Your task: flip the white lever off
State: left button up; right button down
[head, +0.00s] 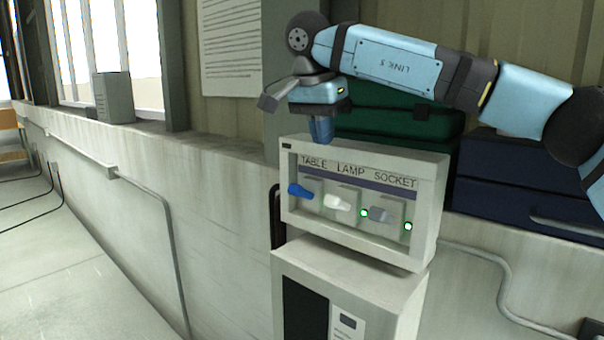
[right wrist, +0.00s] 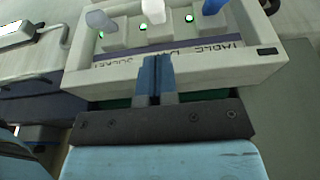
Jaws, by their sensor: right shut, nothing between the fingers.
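A pale switch box (head: 432,215) marked TABLE LAMP SOCKET carries a blue lever (head: 300,191), a white lever (head: 337,203) in the middle under LAMP and a grey lever (head: 380,214). The right wrist view shows the box from the opposite side, with the white lever (right wrist: 153,11) at its top edge. My right gripper (head: 320,132) is shut and empty, pointing down at the box's top edge above the levers. In the wrist view its closed fingertips (right wrist: 157,62) are below the white lever, apart from it. My left gripper is not in view.
Green lights glow by the levers, one beside the white lever (head: 364,213). A green case (head: 400,122) and a dark blue case (head: 500,180) sit behind the box on the ledge. A grey cabinet (head: 385,290) stands below the box. Space in front of the levers is clear.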

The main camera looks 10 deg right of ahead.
dwell(0.5)
send_near(337, 204)
jog(key=w+f, duration=0.3)
jog(key=w+d+f, duration=0.1)
jog(key=f, duration=0.1)
jog(key=shift+w+f, duration=0.2)
jog(key=shift+w, duration=0.05)
jog(key=shift+w, duration=0.15)
